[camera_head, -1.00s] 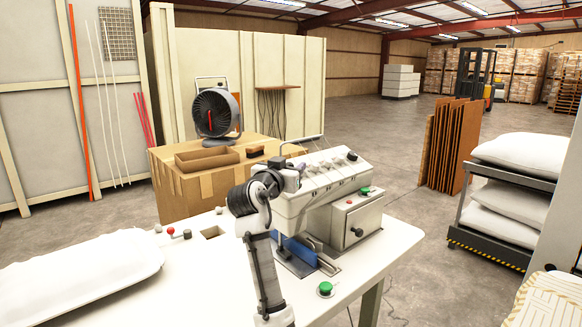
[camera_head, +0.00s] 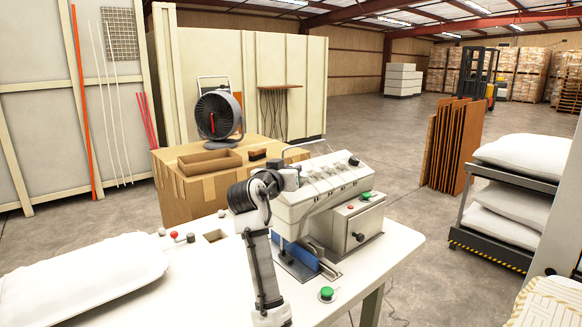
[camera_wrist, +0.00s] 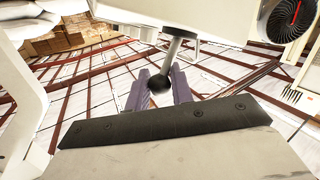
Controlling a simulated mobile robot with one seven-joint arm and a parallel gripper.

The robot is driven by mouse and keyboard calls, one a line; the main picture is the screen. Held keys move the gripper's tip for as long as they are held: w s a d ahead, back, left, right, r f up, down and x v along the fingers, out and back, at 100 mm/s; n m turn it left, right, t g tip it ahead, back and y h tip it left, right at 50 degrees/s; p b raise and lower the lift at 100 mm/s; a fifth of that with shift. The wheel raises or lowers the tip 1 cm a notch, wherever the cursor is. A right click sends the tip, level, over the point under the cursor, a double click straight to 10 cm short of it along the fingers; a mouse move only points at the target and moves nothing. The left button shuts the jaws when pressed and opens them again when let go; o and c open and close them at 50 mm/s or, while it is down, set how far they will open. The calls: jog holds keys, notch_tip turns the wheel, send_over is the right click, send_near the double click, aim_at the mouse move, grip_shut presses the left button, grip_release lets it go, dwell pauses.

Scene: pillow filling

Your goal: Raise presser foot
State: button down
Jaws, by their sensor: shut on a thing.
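The white sewing machine (camera_head: 322,192) stands on the white work table. Its lever (camera_wrist: 173,50) is a metal rod ending in a black ball knob (camera_wrist: 159,84) in the wrist view. My gripper (camera_wrist: 159,88) has its two purple-grey fingers on either side of the knob and is shut on it. In the head view my gripper (camera_head: 292,178) is at the left end of the machine head, and the knob cannot be made out there. The presser foot cannot be told apart; a blue plate (camera_head: 301,254) shows below the machine head.
A white pillow (camera_head: 85,278) lies on the table (camera_head: 392,262) at left. A red-knobbed control (camera_head: 174,235) and a green button (camera_head: 327,293) are on the tabletop. A cardboard box (camera_head: 190,200) with a fan (camera_head: 219,115) stands behind. A pillow rack (camera_head: 486,236) is at right.

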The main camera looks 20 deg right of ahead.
jog(key=shift+w+a+r+n+g+y+p, duration=0.15)
jog(key=shift+w+r+n+g+y+p, duration=0.25)
jog(key=shift+n+p, duration=0.45)
jog(key=n+p, duration=0.1)
jog(key=w+g+p, duration=0.1)
jog(key=p, duration=0.1)
jog(key=shift+a+r+n, duration=0.15)
jog(key=shift+n, duration=0.2)
jog(key=shift+w+a+f+n+g+p, duration=0.15)
jog(key=shift+w+f+n+g+p, duration=0.1)
jog(key=shift+w+n+g, duration=0.25)
jog(key=shift+w+a+f+n+g+p, duration=0.1)
jog(key=shift+w+n+g+p, duration=0.15)
jog(key=shift+n+g, duration=0.45)
jog(key=shift+w, duration=0.1)
jog(key=c, duration=1.3)
grip_release()
jog(key=shift+a+r, duration=0.1)
jog(key=b+v, duration=0.5)
jog(key=v, duration=0.8)
jog(key=shift+s+a+r, duration=0.15)
jog(key=shift+s, duration=0.15)
